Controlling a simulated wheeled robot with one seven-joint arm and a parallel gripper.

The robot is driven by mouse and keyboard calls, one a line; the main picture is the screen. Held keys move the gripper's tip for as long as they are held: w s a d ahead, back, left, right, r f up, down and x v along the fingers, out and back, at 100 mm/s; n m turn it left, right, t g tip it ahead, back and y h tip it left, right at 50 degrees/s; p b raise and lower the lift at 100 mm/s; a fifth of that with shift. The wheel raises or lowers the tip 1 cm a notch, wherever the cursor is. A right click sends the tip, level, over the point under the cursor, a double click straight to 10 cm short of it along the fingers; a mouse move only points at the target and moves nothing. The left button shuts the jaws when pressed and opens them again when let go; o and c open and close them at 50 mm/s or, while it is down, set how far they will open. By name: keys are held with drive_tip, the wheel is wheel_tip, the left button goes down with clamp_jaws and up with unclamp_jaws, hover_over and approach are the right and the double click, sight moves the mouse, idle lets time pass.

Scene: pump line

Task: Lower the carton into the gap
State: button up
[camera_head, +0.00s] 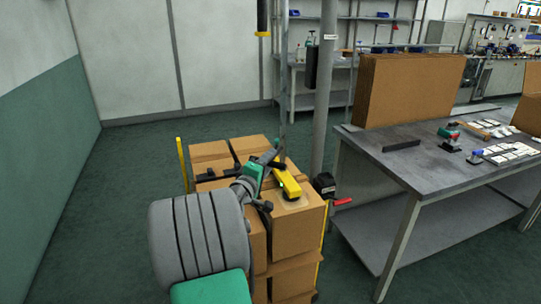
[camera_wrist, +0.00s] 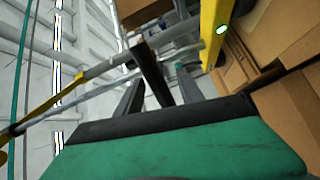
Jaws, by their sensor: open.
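A brown carton (camera_head: 300,215) is at the front right of the stack's top layer. A yellow lifting tool (camera_head: 287,184) lies over its top; its yellow body with a lit green spot also shows in the wrist view (camera_wrist: 212,30). My gripper (camera_head: 270,160) is above the stack, beside the tool. In the wrist view its two dark fingers (camera_wrist: 158,88) are apart, with a dark bar (camera_wrist: 150,72) between them; I cannot tell whether they touch it. My arm hides part of the stack, and I cannot make out the gap clearly.
Other cartons (camera_head: 210,152) make up the stack, with a yellow post (camera_head: 183,165) at its left. A grey pole (camera_head: 325,90) stands behind it. A black box with a red lever (camera_head: 343,202) is at its right. A workbench (camera_head: 440,165) stands further right. The left floor is clear.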

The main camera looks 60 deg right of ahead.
sight(281, 148)
drive_tip(key=d, duration=0.4)
drive_tip(key=shift+d, duration=0.1)
clamp_jaws()
idle(1.3)
